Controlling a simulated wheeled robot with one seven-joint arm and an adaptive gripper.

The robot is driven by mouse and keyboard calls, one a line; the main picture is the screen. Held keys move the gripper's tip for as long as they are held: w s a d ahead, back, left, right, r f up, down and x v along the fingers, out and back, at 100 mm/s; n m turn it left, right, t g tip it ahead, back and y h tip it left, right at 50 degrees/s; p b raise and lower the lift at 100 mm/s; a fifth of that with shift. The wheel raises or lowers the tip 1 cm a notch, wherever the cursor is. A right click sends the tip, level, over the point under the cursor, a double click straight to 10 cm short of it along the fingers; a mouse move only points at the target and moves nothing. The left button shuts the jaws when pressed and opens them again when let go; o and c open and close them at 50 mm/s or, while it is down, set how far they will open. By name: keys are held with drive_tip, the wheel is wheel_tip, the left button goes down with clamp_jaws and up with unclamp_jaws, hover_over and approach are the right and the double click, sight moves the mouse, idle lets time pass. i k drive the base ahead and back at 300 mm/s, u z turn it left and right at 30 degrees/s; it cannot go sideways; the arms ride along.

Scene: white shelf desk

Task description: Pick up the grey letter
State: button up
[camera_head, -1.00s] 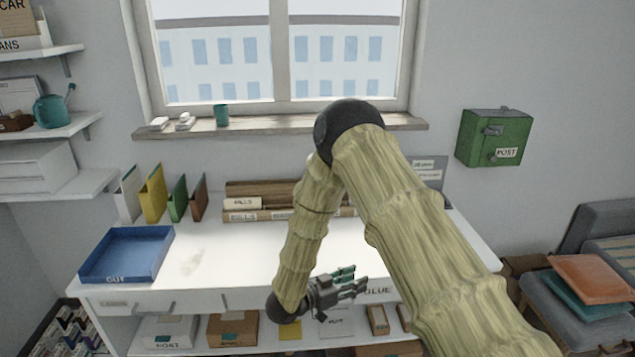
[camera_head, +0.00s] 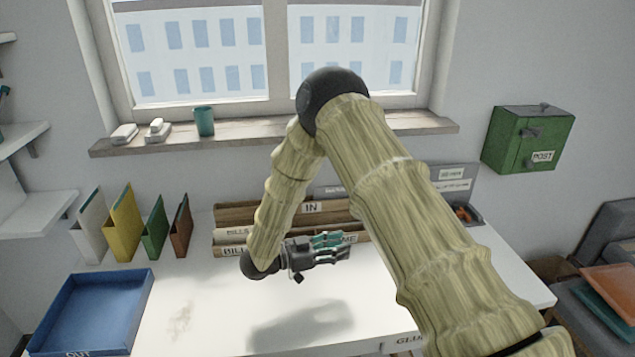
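My gripper (camera_head: 332,247) hangs over the white desk (camera_head: 225,290), in front of the wooden letter rack (camera_head: 230,215). Its fingers, with teal pads, point to the right. They lie close together in this view, and I cannot tell whether they are open or shut. No letter shows clearly between them. I cannot make out a grey letter for certain. The rack carries labels reading IN and BILLS, and my arm and gripper hide part of it. A grey holder (camera_head: 462,175) with pale labels stands at the back right, partly behind my arm.
A blue OUT tray (camera_head: 146,300) is at the front left. White, yellow, green and brown folders (camera_head: 123,222) stand behind it. A teal cup (camera_head: 204,121) is on the windowsill. A green post box (camera_head: 528,140) hangs at the right. The desk's middle is clear, with a shadow on it.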

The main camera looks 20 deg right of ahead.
sight(337, 192)
drive_tip(key=i, duration=0.95)
